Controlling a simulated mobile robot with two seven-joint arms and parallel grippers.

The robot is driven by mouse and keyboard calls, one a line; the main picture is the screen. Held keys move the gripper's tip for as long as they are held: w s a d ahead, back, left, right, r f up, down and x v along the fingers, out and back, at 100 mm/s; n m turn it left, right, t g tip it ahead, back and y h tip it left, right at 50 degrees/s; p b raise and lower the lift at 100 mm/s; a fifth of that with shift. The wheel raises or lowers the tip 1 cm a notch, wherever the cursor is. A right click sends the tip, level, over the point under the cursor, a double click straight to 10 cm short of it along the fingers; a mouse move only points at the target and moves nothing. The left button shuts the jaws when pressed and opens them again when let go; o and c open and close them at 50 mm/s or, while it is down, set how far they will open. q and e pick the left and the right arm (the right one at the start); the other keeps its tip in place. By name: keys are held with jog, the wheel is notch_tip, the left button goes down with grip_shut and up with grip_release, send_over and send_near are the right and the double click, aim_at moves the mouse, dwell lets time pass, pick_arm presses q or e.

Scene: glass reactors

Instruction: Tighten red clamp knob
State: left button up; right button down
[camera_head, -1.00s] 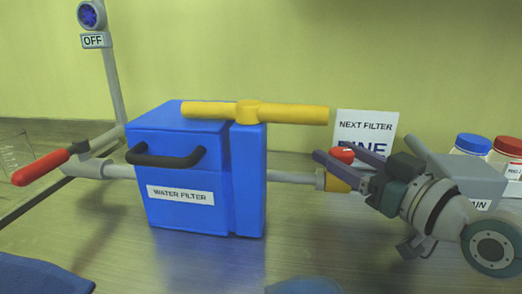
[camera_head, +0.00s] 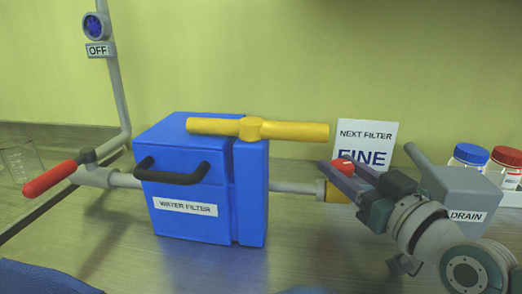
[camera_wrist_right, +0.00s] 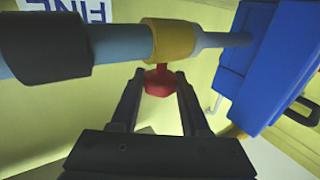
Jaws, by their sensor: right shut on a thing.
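The red clamp knob (camera_head: 323,166) sits on the yellow clamp (camera_head: 338,193) around the pipe right of the blue water filter box. In the right wrist view the red knob (camera_wrist_right: 158,82) hangs from the yellow clamp (camera_wrist_right: 168,40), between the two fingertips. My right gripper (camera_head: 340,178) comes in from the right and is shut on the knob, partly hiding it and the clamp in the head view. My left gripper is not in view.
The blue filter box (camera_head: 190,190) has a yellow T-handle (camera_head: 290,131) on top. A red-handled valve (camera_head: 50,178) is at the left.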

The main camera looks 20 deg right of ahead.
jog(key=m+h+p, duration=0.2)
jog(key=h, duration=0.1)
jog(key=shift+r, duration=0.3)
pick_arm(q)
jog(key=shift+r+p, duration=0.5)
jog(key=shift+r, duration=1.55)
pick_arm(e)
jog(key=shift+f+m+g+h, duration=0.2)
jog(key=shift+m+g+h, duration=0.2)
jog(key=shift+m+h, duration=0.55)
jog(key=shift+n, duration=0.25)
jog(key=shift+c, duration=1.9)
grip_release()
jog(key=shift+a, duration=0.1)
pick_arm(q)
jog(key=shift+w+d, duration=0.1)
pick_arm(e)
jog(key=shift+s, duration=0.1)
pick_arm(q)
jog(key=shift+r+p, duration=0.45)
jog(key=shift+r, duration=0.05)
pick_arm(e)
jog(key=v, duration=0.9)
jog(key=shift+s+a, duration=0.2)
jog(key=shift+s, duration=0.1)
jog(key=shift+f, duration=0.1)
